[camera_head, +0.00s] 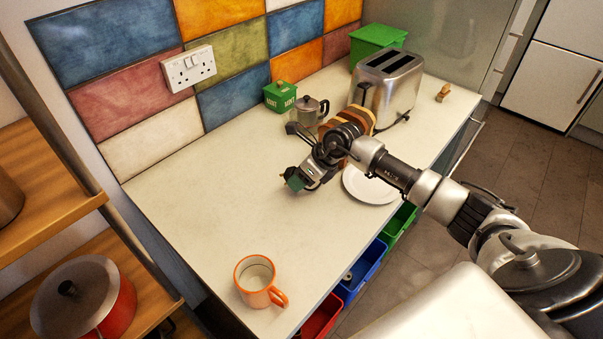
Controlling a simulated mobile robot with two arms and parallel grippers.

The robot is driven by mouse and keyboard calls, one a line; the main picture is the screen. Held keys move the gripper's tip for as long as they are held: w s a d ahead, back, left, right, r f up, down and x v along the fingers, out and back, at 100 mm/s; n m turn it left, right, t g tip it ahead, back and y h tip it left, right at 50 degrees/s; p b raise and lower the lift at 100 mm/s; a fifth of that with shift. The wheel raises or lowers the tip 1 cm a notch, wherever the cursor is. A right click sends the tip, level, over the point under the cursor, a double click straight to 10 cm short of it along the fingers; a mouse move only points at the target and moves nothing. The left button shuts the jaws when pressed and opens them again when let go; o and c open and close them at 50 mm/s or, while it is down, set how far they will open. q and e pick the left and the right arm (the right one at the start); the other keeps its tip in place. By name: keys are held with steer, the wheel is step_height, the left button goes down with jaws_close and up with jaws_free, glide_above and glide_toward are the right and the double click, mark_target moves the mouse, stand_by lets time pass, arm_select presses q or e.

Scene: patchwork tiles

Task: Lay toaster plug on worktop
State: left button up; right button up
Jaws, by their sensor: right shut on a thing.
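The silver toaster (388,84) stands at the back right of the pale worktop (210,210), with a bit of dark cord by its base. My right gripper (299,180) reaches in from the right, low over the middle of the worktop. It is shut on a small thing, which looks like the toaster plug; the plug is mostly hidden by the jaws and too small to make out. I cannot tell if it touches the worktop. The double wall socket (189,68) is on the tiles at upper left, with nothing plugged in. My left gripper is out of view.
A white plate (370,186) and bread slices (359,116) are beside or behind my right arm. A metal pot (311,109), green tin (280,97) and green box (375,41) stand at the back. An orange mug (256,277) is near the front. The left worktop is clear.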

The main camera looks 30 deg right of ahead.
steer(key=shift+f, duration=0.6)
steer(key=o, duration=1.1)
steer(key=b+v, duration=0.3)
steer(key=v, duration=0.8)
steer(key=shift+f, duration=0.1)
